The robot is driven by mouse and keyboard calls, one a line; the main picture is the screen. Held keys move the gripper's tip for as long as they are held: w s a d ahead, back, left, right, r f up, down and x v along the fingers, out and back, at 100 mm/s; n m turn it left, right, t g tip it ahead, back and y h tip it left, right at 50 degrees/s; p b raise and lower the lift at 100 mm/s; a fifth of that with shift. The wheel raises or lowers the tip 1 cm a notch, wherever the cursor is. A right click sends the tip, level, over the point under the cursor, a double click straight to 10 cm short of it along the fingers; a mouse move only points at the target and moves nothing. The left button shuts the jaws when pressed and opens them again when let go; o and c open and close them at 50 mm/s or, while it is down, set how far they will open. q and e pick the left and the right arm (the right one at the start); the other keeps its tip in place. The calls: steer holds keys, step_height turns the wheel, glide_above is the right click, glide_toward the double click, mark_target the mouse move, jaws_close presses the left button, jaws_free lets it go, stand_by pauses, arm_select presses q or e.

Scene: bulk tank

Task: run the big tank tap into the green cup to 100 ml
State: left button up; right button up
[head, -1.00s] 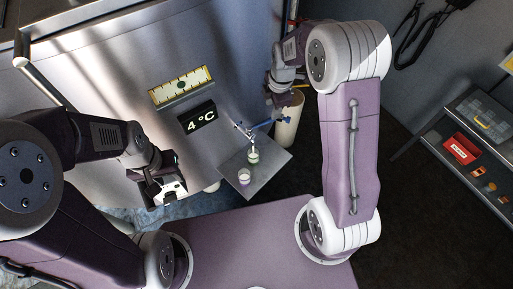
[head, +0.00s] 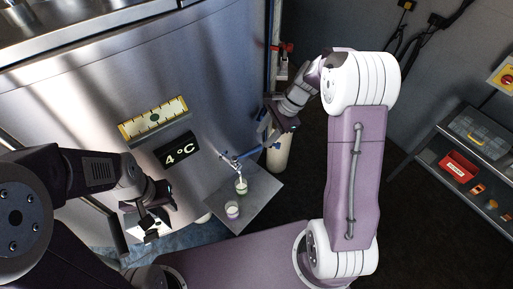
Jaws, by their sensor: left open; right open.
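The green cup (head: 241,186) stands upright on the steel shelf (head: 262,194), below the tap (head: 230,159) on the big tank (head: 85,85). A pale streak shows between the spout and the cup; I cannot tell whether it is liquid or metal. The level in the cup is too small to read. The tap has a blue part reaching right toward my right gripper (head: 268,139). That gripper is open and close to the blue part; contact cannot be told. My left gripper (head: 147,228) is open and empty, left of the shelf.
A second cup with a purple band (head: 232,209) stands on the shelf in front of the green one. A "4 °C" display (head: 177,152) and a yellow-framed panel (head: 153,119) are on the tank. A pale cylinder (head: 279,155) stands behind my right gripper. A rack (head: 470,150) is at right.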

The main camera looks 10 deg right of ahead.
mark_target(254, 149)
steer(key=p+x, duration=0.1)
steer(key=x, duration=0.7)
steer(key=shift+a+f, duration=0.15)
steer(key=shift+a, duration=0.1)
steer(key=shift+s, duration=0.1)
steer(key=shift+a, duration=0.1)
jaws_close()
stand_by(0.8)
